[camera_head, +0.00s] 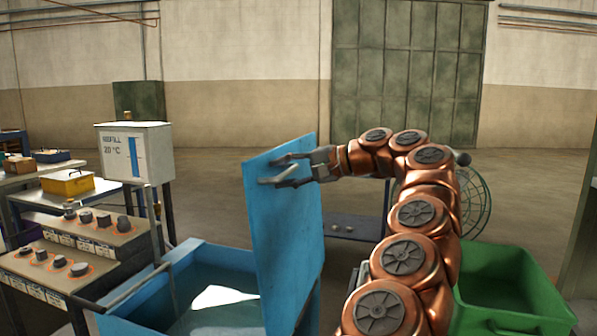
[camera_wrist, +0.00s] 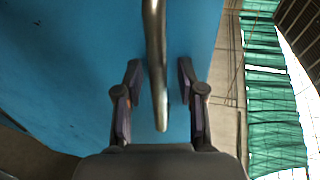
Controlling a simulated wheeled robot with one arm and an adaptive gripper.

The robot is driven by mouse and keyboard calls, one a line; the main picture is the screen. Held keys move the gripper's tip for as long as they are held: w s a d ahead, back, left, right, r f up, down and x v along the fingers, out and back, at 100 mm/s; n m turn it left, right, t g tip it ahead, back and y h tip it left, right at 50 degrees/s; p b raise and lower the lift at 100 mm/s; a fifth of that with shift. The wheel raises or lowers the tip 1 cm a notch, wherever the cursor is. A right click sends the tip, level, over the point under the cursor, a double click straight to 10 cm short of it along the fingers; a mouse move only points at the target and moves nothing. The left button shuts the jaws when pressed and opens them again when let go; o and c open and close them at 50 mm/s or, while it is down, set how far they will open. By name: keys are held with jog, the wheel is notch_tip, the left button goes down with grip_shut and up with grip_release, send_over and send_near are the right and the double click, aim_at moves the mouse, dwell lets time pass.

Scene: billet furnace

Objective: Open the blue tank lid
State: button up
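The blue tank (camera_head: 190,254) stands at the lower middle of the head view, with its top open and the inside showing. Its blue lid (camera_head: 280,232) stands steeply upright along the tank's right side; it also fills much of the wrist view (camera_wrist: 75,70). A metal bar handle (camera_wrist: 155,60) on the lid runs down between my fingers in the wrist view. My gripper (camera_head: 276,172) is at the upper part of the lid. Its fingers (camera_wrist: 160,100) are apart, with gaps on both sides of the handle. I cannot tell whether the gripper touches the lid.
Control panels with dark knobs (camera_head: 80,232) and a white refill box (camera_head: 134,152) stand left of the tank. A yellow box (camera_head: 67,183) sits on a table behind. A green bin (camera_head: 510,285) and a fan (camera_head: 474,205) are to the right. Open floor lies behind the lid.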

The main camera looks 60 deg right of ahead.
aim_at(292, 171)
jog(key=shift+v, duration=2.4)
jog(key=shift+s+r, duration=0.2)
jog(key=shift+s+r, duration=0.1)
jog(key=shift+s, duration=0.5)
jog(key=shift+s+d, duration=0.2)
jog(key=shift+s, duration=0.1)
